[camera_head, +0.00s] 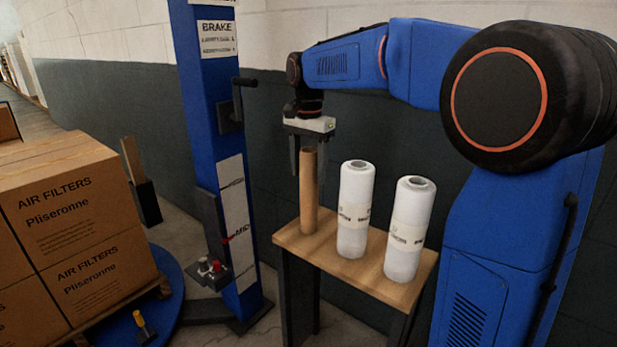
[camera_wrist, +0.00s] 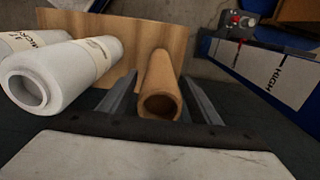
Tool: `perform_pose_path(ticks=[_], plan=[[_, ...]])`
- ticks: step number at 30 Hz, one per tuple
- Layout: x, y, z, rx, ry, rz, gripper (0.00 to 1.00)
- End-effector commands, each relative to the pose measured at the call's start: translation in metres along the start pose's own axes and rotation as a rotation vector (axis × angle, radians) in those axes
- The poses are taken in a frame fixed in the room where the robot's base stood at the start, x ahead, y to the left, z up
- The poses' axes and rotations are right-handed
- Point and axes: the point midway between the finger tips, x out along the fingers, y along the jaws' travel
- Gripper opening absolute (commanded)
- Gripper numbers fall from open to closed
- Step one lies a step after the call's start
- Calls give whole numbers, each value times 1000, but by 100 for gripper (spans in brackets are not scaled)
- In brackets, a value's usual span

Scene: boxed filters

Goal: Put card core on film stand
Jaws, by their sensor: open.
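The card core (camera_head: 309,205), a plain brown tube, stands upright at the left end of the wooden top of the film stand (camera_head: 290,241). My gripper (camera_head: 309,170) is above the stand, pointing down, with its fingers on either side of the core's upper part. In the wrist view, the core (camera_wrist: 161,74) shows its open round end between the two fingers of my gripper (camera_wrist: 158,98), with dark gaps visible beside it. The jaws are open. The core's base appears to rest on the stand top (camera_wrist: 122,35).
Two white film rolls (camera_head: 355,210) (camera_head: 407,230) stand on the same top, right of the core. A blue wrapper mast (camera_head: 215,110) rises to the left. Air filter boxes (camera_head: 75,225) sit on a blue turntable (camera_head: 170,290). A wall is close behind.

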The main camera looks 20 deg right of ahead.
Motion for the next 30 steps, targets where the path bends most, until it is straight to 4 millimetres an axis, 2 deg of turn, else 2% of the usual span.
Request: perform_pose_path(ticks=[9,15,21,30], plan=[[-62,-1,0,0,1,-2,57],[-87,0,0,0,1,-1,57],[-96,0,0,0,0,0,57],[-96,0,0,0,0,0,57]])
